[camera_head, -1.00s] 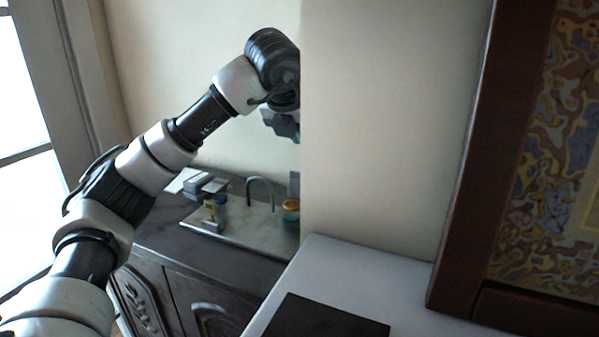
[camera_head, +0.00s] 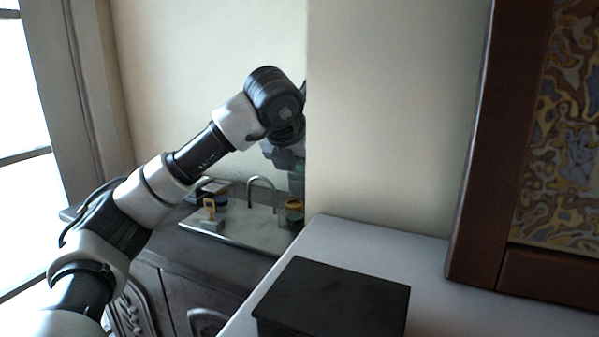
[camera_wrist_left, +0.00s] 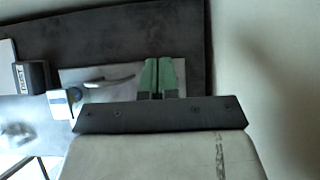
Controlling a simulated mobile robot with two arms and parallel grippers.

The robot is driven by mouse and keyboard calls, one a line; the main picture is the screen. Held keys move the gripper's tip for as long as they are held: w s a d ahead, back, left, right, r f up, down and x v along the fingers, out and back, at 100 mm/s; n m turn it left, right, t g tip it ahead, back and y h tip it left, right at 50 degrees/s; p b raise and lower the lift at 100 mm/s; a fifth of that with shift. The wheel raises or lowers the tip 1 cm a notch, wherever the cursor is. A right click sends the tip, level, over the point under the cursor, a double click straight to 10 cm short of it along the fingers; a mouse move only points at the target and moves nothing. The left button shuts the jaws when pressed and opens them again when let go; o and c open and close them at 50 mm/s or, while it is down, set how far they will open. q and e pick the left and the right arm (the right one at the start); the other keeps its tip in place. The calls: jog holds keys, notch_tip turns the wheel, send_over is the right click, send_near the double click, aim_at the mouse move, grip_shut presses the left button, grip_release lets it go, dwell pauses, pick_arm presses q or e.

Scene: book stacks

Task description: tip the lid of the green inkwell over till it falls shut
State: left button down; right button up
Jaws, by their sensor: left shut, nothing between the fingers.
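A small round jar with an amber-coloured top and dark greenish body (camera_head: 294,213) stands at the right end of a pale tray, beside the wall corner; it may be the green inkwell. Its lid position is too small to tell. My left gripper (camera_head: 288,158) hangs above the tray, just above and slightly left of this jar, partly cut off by the wall corner. In the left wrist view its green fingertips (camera_wrist_left: 158,76) are together with nothing between them. I cannot make out the green inkwell there. My right gripper is in neither view.
The tray (camera_head: 232,233) lies on a dark carved cabinet. It also holds a curved metal rod (camera_head: 262,181) and a yellow-and-white object (camera_head: 210,210). A wall corner (camera_head: 312,150) stands close right of my gripper. A black box (camera_head: 335,295) sits on a white surface in front.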

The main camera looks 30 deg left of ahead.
pick_arm(q)
jog(key=shift+d+f, duration=0.1)
jog(key=shift+f, duration=0.8)
jog(key=shift+s+d+r+b, duration=0.1)
jog(key=shift+s+b, duration=0.35)
jog(key=shift+s, duration=0.6)
jog(key=shift+b, duration=0.3)
jog(key=shift+s+d+r+b, duration=0.1)
jog(key=shift+s+r+b, duration=0.1)
jog(key=shift+s, duration=0.5)
jog(key=shift+s+r+b, duration=0.15)
jog(key=shift+s+b, duration=0.05)
jog(key=shift+s, duration=0.5)
jog(key=shift+s, duration=0.2)
